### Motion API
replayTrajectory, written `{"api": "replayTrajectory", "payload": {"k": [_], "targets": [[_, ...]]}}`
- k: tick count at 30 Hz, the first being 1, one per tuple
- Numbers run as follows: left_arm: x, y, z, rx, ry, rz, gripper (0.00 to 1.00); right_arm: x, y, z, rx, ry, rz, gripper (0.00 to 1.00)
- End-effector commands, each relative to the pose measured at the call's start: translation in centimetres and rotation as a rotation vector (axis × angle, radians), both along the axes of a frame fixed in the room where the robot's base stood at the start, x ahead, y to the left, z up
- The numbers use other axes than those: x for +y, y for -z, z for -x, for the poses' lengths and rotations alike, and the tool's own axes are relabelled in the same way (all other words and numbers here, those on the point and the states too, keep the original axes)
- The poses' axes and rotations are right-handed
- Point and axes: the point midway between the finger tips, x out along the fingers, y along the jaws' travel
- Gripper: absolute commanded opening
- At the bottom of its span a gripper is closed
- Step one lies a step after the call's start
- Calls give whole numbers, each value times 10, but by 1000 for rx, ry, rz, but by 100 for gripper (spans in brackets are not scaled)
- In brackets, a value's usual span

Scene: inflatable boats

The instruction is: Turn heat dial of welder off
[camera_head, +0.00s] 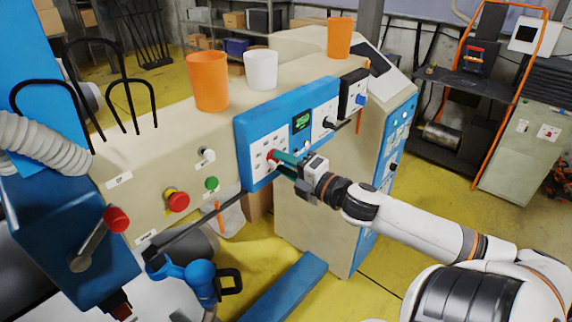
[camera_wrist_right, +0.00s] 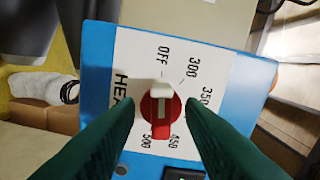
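The heat dial is a red round knob (camera_wrist_right: 160,112) on a white plate (camera_wrist_right: 135,60) with a blue surround. Its bar stands nearly upright in the right wrist view, white end up toward OFF and red end down between 450 and 500. In the head view the dial (camera_head: 272,157) is on the front of the beige welder (camera_head: 310,80). My right gripper (camera_head: 281,161) is at the dial. Its dark green fingers (camera_wrist_right: 160,105) are open, one on each side of the knob, with visible gaps. My left gripper is not in view.
Two orange cups (camera_head: 208,82) and a white cup (camera_head: 261,70) stand on the welder. A red emergency button (camera_head: 177,201), a green button (camera_head: 211,183) and a red-knobbed lever (camera_head: 116,219) are at the left. An orange-framed cart (camera_head: 511,80) stands at the right.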

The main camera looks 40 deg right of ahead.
Motion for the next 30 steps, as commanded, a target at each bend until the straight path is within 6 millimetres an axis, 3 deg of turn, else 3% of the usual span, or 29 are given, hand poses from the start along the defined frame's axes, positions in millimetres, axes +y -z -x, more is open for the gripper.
{"api": "replayTrajectory", "payload": {"k": [8, 24, 30], "targets": [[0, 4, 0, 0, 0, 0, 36, -1, 2, 12, 2, 0, -3, 35], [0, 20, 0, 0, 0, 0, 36, -8, 3, 93, 4, 3, -2, 35], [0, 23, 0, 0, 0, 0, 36, -10, 1, 114, 2, 1, -1, 35]]}}
